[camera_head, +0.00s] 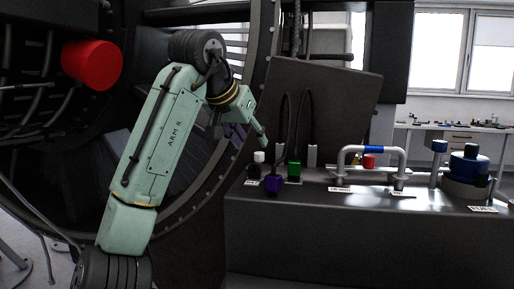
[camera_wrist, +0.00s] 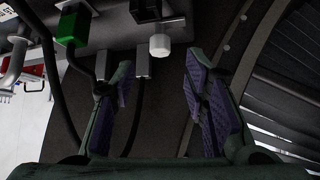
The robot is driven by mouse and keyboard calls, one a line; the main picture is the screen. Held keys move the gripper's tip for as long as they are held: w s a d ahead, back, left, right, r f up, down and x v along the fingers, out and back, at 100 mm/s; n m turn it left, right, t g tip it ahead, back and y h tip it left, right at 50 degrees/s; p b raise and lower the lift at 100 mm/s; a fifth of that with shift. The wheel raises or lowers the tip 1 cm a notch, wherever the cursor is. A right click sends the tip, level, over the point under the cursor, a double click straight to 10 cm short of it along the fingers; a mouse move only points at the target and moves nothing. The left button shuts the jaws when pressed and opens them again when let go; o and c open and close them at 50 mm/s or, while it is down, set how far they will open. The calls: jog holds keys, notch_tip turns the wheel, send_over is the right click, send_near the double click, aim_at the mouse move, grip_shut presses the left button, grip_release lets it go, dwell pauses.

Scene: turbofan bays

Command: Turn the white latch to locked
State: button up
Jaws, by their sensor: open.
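A small white knob-like piece, which looks like the white latch (camera_head: 259,157), sits at the left end of the dark bench top. In the wrist view the white latch (camera_wrist: 159,46) shows as a short white cylinder beyond my fingertips, roughly between their lines. My gripper (camera_wrist: 158,62) is open and empty, with one purple-padded finger on each side. In the head view my gripper (camera_head: 246,133) is above and to the left of the latch, apart from it. I cannot read the latch's turned position.
Farther right are a grey pipe handle (camera_head: 343,163) and a blue round part (camera_head: 470,165). A dark panel (camera_head: 322,105) rises behind. A red cylinder (camera_head: 91,64) is at upper left.

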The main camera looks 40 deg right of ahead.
aim_at(259, 153)
jog(key=p+x, duration=0.1)
jog(key=x, duration=0.5)
jog(key=shift+f, duration=0.1)
grip_shut()
dwell(0.4)
